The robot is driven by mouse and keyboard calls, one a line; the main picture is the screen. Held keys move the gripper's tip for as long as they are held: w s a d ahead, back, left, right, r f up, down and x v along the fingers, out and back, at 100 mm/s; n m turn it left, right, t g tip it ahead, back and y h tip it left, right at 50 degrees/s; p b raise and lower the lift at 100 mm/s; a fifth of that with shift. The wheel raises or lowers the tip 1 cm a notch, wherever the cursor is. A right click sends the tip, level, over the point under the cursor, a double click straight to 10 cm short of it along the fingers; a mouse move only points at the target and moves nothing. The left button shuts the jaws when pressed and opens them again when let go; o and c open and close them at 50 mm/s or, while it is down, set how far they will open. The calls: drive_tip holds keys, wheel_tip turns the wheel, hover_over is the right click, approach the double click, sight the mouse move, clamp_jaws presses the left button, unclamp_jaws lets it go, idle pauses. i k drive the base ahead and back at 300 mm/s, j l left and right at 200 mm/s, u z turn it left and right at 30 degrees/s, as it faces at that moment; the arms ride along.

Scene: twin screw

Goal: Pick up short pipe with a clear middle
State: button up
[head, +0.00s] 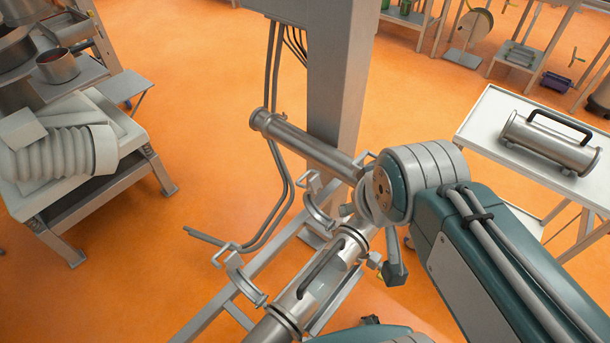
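I cannot tell whether the slots hold clear material. My gripper (391,262) is just right of this pipe's upper end, below my wrist. My wrist hides much of it, so its opening and any contact do not show. A plain flanged steel pipe (308,142) runs from the column's left side to behind my wrist. I cannot tell whether it touches my gripper.
Open curved clamps (318,206) and (245,280) sit left of the slotted pipe. A grey column (343,70) stands behind. A white cart (488,117) on the right bears a steel cylinder with a black handle (545,143). Orange floor (200,180) is clear at left.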

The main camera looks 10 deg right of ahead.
sight(300, 302)
drive_tip(key=l+u, duration=0.35)
drive_tip(key=l, duration=0.15)
drive_tip(key=k+l+u, duration=0.15)
drive_tip(key=l+u, duration=0.2)
drive_tip(key=l, duration=0.15)
